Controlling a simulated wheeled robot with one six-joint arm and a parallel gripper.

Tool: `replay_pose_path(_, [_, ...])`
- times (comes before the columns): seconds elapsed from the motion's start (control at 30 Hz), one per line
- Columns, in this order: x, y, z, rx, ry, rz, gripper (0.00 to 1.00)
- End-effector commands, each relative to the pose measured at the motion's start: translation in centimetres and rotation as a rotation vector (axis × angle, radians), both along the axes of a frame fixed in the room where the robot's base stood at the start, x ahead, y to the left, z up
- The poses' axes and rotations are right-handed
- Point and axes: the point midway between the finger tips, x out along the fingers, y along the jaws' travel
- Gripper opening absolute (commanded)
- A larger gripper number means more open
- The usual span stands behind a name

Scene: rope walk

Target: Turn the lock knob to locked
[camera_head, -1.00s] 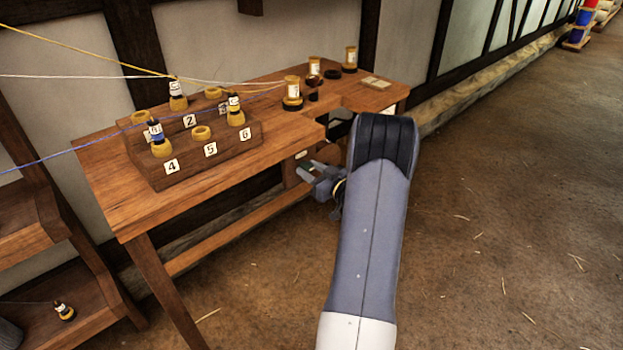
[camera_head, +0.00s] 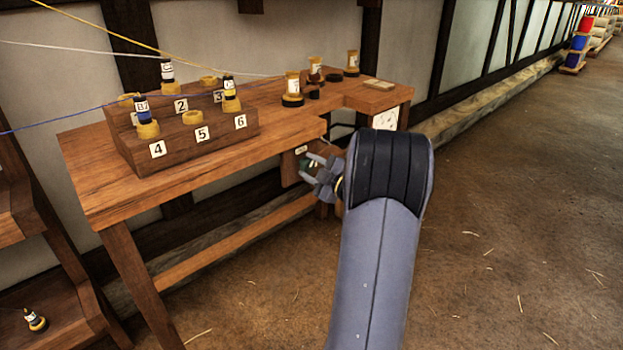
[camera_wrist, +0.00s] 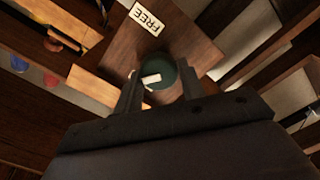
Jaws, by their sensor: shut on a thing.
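The lock knob (camera_wrist: 178,82) is round and dark green with a white mark on its face. In the wrist view it sits between my two fingers, on a brown wooden panel (camera_wrist: 117,50). The white mark lies left of the knob's centre, nearly level in the picture. A white label reading FREE (camera_wrist: 149,17) is on the panel above the knob; any other label is hidden. My gripper (camera_head: 310,165) is shut on the knob. In the head view it reaches to a panel under the table's front edge, and little of the knob shows there.
The wooden table (camera_head: 85,180) bears a stepped rack (camera_head: 185,152) with numbered places and several bobbins. Blue, yellow and white strands cross at upper left.

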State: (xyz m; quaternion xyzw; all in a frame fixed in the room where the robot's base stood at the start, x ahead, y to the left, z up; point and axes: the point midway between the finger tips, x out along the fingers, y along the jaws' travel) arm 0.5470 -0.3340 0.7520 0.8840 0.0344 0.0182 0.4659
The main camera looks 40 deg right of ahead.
Motion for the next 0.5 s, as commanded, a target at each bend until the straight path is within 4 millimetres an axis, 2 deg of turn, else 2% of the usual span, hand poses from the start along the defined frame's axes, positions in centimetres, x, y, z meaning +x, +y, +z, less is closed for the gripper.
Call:
replay_pose_path(0.03, [-0.01,0.04,-0.60,-0.047,-0.005,0.000,0.15])
replay_pose_path(0.5, [-0.02,0.08,-0.58,-0.441,-0.034,0.000,0.15])
